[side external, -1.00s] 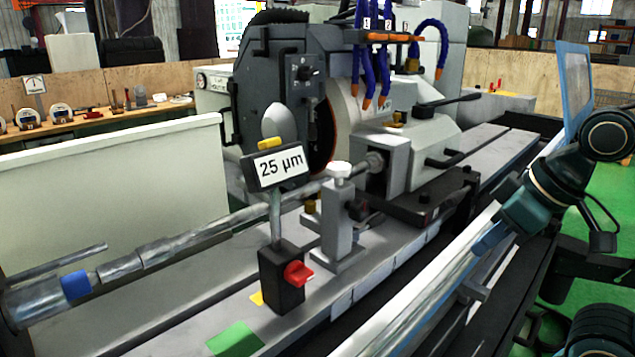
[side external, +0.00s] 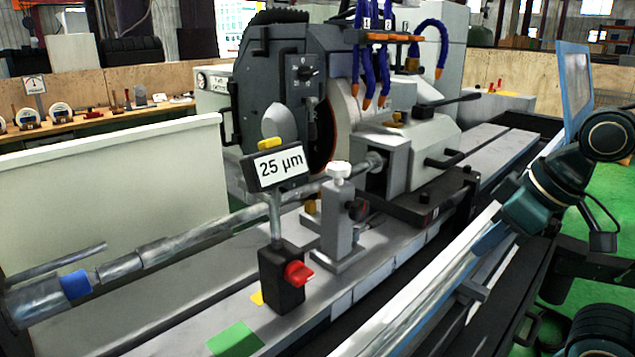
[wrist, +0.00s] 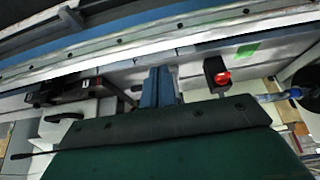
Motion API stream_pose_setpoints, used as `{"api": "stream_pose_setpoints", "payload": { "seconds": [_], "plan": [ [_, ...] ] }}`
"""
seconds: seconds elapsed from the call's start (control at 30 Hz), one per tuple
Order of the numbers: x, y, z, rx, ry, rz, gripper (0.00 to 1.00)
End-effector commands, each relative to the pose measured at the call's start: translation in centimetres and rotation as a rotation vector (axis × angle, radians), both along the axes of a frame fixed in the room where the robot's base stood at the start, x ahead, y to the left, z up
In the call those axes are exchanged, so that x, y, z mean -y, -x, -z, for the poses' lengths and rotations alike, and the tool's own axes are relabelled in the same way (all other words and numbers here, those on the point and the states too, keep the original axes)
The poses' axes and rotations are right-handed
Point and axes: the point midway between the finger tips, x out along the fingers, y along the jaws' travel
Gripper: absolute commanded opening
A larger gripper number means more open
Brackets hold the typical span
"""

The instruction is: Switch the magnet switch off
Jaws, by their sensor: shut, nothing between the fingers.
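The magnet switch is a red knob (side external: 297,273) on the side of a black base block (side external: 276,287). The block stands on the grey machine table and carries a post with a "25 µm" display (side external: 280,165). My gripper (side external: 484,243) is at the right, over the front rail and well apart from the knob. In the wrist view the blue fingers (wrist: 158,84) are together and empty. The red knob (wrist: 223,77) shows to their right there, with a gap between. The fingertips are small in the side view.
A small grey stand with a white knob (side external: 339,171) is right beside the black block. The tailstock (side external: 388,165) and grinding wheel housing (side external: 285,85) are behind. A green patch (side external: 235,339) lies on the table in front. A long bright rail (side external: 430,285) runs between my arm and the table.

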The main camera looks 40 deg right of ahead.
Motion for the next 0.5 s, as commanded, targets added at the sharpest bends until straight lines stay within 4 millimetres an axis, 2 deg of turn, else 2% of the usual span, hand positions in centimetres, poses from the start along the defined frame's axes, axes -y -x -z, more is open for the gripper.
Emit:
{"api": "stream_pose_setpoints", "payload": {
  "seconds": [0.3,0.5],
  "plan": [
    [0.00,0.00,0.00,0.000,0.000,0.000,0.02],
    [-0.11,-0.41,-0.30,-0.002,-0.001,-0.002,0.41]
  ]
}}
